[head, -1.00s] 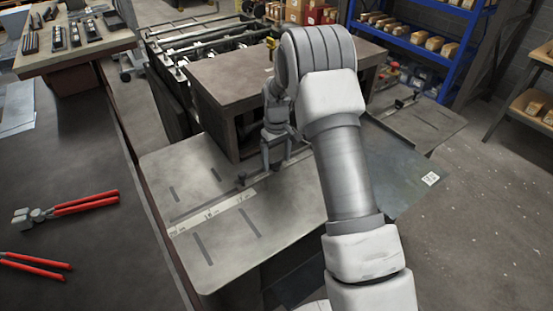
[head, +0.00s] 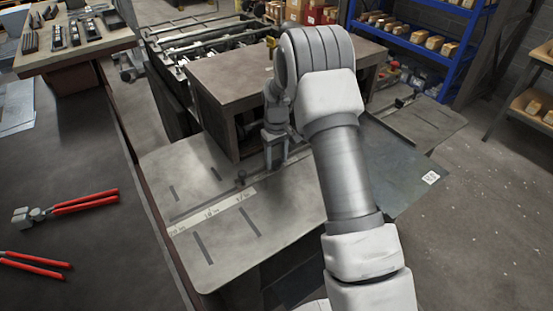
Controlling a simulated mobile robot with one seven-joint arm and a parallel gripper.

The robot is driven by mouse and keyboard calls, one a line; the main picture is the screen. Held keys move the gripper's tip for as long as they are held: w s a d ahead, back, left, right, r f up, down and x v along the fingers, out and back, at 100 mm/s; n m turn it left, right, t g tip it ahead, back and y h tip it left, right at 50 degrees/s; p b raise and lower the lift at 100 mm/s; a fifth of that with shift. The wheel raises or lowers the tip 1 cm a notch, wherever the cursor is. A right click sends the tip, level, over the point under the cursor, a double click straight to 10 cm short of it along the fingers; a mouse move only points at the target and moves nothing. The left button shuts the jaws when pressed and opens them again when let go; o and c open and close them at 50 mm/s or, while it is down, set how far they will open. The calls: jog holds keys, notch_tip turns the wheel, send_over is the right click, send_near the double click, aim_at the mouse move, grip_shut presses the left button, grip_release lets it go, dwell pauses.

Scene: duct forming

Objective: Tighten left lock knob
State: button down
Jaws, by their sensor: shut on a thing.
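My gripper (head: 276,164) points down at the flat metal table (head: 195,232), on the scale rail in front of the brown box-like body (head: 235,80). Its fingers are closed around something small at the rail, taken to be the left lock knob. The fingers hide that piece, so its shape and how tight it sits cannot be told. A small dark knob (head: 241,177) stands upright on the rail just left of my gripper, apart from it.
Red-handled pliers (head: 75,204) and a second red-handled tool (head: 35,264) lie on the dark bench at left. The pale scale strip (head: 215,210) runs along the table. The table's front left part is clear. A blue shelf (head: 445,60) stands behind at right.

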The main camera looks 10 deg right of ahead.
aim_at(276, 161)
jog(key=shift+m, duration=0.5)
jog(key=shift+c, duration=1.2)
grip_release()
notch_tip(276, 161, up, 18)
jog(key=shift+f+b, duration=0.25)
jog(key=shift+b, duration=0.1)
